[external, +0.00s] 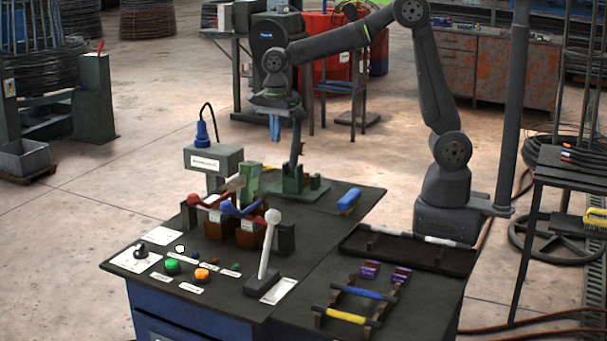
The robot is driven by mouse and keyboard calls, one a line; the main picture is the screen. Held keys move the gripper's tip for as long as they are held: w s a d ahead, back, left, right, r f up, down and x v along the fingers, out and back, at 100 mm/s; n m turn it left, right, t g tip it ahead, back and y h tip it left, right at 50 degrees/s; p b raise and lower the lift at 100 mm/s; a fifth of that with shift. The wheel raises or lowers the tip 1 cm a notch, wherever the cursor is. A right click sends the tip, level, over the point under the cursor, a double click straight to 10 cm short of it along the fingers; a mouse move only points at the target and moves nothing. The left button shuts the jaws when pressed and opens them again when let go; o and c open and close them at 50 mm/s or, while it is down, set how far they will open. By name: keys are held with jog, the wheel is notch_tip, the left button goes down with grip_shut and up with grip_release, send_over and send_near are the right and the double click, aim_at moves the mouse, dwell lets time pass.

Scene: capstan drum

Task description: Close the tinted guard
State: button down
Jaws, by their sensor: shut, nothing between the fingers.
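My gripper (275,130) hangs pointing down from the wrist, above and behind the machine bench, shut and empty. A dark, narrow upright piece (297,143) rises from the small green machine (292,180) at the back of the bench. It may be the tinted guard, standing raised and seen nearly edge-on, but its tint and hinge are too small to tell. Its top is close to my gripper in the picture, just right of the fingers. I cannot tell whether they touch. The drum is not clearly made out.
Left of the green machine stands a grey-green box (213,158) with a blue plug and cable. In front are red and blue levers (240,209) and a tall white-knobbed lever (268,245). A blue cylinder (349,199) lies right. The bench's back right is mostly clear.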

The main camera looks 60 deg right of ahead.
jog(key=a+f, duration=0.4)
jog(key=f, duration=0.2)
jog(key=shift+f, duration=0.4)
jog(key=shift+a+r, duration=0.1)
jog(key=shift+a, duration=0.05)
jog(key=shift+a+r+h, duration=0.3)
jog(key=shift+h, duration=0.1)
